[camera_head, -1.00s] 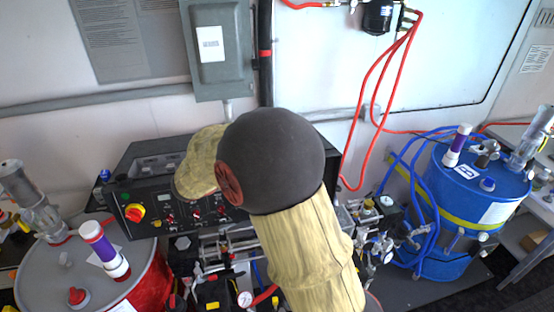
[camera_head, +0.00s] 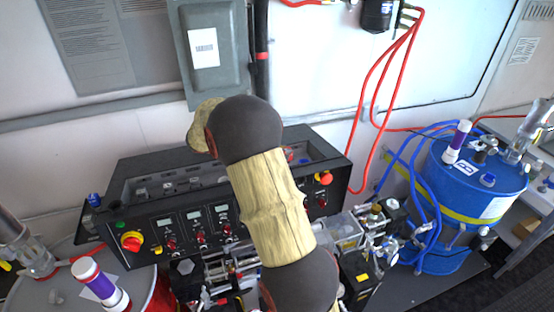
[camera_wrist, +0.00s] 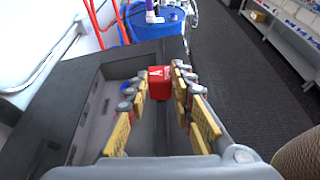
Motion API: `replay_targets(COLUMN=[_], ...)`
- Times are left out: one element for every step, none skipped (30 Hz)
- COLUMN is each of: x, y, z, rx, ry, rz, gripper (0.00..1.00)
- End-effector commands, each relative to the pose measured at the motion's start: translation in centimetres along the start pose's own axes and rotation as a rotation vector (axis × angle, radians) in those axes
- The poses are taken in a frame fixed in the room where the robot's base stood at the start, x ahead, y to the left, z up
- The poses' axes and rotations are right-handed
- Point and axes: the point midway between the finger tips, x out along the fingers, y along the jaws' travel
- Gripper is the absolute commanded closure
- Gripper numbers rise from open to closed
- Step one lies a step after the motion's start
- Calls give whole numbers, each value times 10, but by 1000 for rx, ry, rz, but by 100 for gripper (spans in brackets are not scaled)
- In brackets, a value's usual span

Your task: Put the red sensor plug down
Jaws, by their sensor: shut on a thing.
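The red sensor plug (camera_wrist: 159,82) is a small red block with a white mark, seen in the wrist view between the fingertips. My gripper (camera_wrist: 160,86) has yellow-padded fingers shut on it. The plug is over the black top of the control console (camera_wrist: 72,108); I cannot tell whether it touches the surface. In the head view my arm hides the gripper and the plug, and the console (camera_head: 150,175) stands behind the arm.
A blue drum (camera_head: 470,185) with hoses stands at the right, and it also shows at the top of the wrist view (camera_wrist: 150,28). A grey-topped red drum (camera_head: 60,290) is at the lower left. Red hoses (camera_head: 375,90) hang on the wall. Dark floor (camera_wrist: 235,80) is open at the right.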

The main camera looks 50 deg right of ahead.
Motion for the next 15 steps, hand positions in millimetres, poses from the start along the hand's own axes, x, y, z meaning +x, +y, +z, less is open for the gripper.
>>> replay_targets(x=[5,7,10,12,14,17,20,23,28,30,33,36,38,40,43], y=[10,16,23,28,34,41,46,50,55,59,63,67,71,74,77], z=[-3,-4,-7,-9,-10,-12,-14,-20,-26,-30,-34,-39,-42,-45,-49], rx=[-1,-1,-1,-2,0,-1,0,-3,-4,-3,-4,-3,-3,-1,-2], ry=[-1,-1,-1,-2,-2,-2,-1,-2,-1,-1,-1,-1,-1,-1,-1], rz=[-2,-2,-2,-2,-1,-1,-1,-2,-2,-1,-1,-1,-1,0,0], gripper=[100,100,100,100,100,100,100,100,100,100,100,100,100,100,100])
